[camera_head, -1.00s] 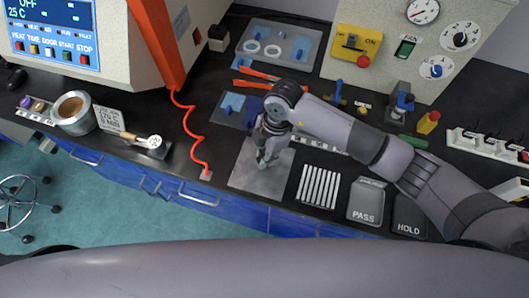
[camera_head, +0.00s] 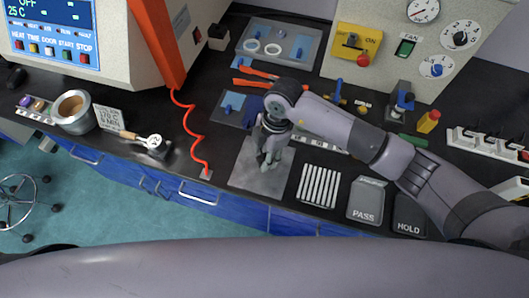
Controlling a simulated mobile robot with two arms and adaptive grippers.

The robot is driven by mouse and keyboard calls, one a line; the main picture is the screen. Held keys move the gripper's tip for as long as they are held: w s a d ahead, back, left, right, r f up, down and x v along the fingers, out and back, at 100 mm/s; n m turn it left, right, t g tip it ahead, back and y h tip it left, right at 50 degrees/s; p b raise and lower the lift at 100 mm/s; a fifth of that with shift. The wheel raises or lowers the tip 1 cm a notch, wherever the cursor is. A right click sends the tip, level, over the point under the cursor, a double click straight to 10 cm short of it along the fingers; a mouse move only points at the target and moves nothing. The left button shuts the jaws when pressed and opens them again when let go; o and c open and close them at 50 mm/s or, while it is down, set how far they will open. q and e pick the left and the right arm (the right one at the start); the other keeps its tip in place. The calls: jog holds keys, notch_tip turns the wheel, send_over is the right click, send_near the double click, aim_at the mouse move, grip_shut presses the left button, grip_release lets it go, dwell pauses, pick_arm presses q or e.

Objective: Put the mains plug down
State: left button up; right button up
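My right gripper (camera_head: 269,162) points down over a grey metal plate (camera_head: 247,175) at the front of the bench. Its fingers are small and dark in this view, and I cannot tell whether they are open or shut. No mains plug can be made out at the fingers; the gripper itself may hide it. A white socket strip (camera_head: 480,142) with several dark switches or plugs lies at the right. My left gripper is not in view.
A striped rack (camera_head: 319,187), a PASS tray (camera_head: 366,200) and a HOLD tray (camera_head: 409,214) stand right of the plate. An orange coiled cord (camera_head: 190,125) hangs to its left. A yellow switch box (camera_head: 357,43) stands behind. A silver pot (camera_head: 75,112) is far left.

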jog(key=b+v, duration=0.2)
jog(key=v, duration=0.9)
jog(key=shift+r+b, duration=0.35)
jog(key=shift+r, duration=0.1)
jog(key=shift+s+f, duration=0.1)
